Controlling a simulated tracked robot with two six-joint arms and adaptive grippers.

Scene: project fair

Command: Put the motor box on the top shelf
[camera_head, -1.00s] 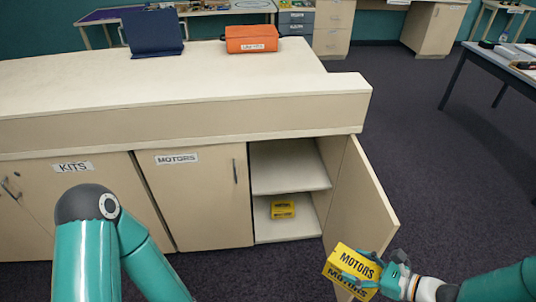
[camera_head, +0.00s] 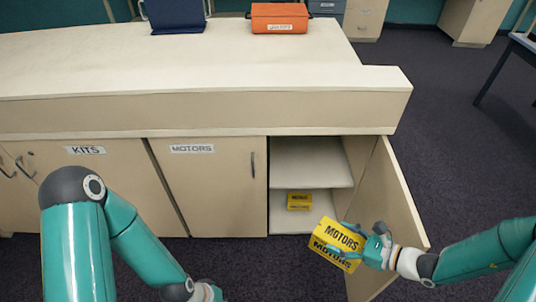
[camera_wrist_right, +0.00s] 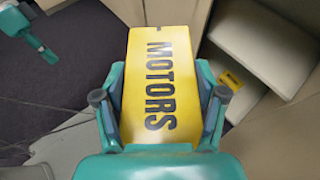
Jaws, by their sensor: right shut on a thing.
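My right gripper (camera_head: 366,248) is shut on a yellow motor box (camera_head: 338,241) with black MOTORS lettering. It holds the box tilted in the air, in front of the open cupboard and beside its open door. In the right wrist view the box (camera_wrist_right: 160,85) sits between both fingers of my right gripper (camera_wrist_right: 160,105). The top shelf (camera_head: 312,165) inside the open cupboard is bare where it shows. A second yellow motor box (camera_head: 299,201) sits on the lower shelf (camera_head: 284,222). My left arm is at the lower left; its gripper (camera_head: 208,291) is cut off by the bottom edge.
The open door (camera_head: 390,215) swings out at the right of the cupboard. The doors labelled KITS (camera_head: 95,180) and MOTORS (camera_head: 212,190) are shut. An orange case (camera_head: 279,18) and a blue case (camera_head: 177,15) stand on the counter (camera_head: 200,65).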

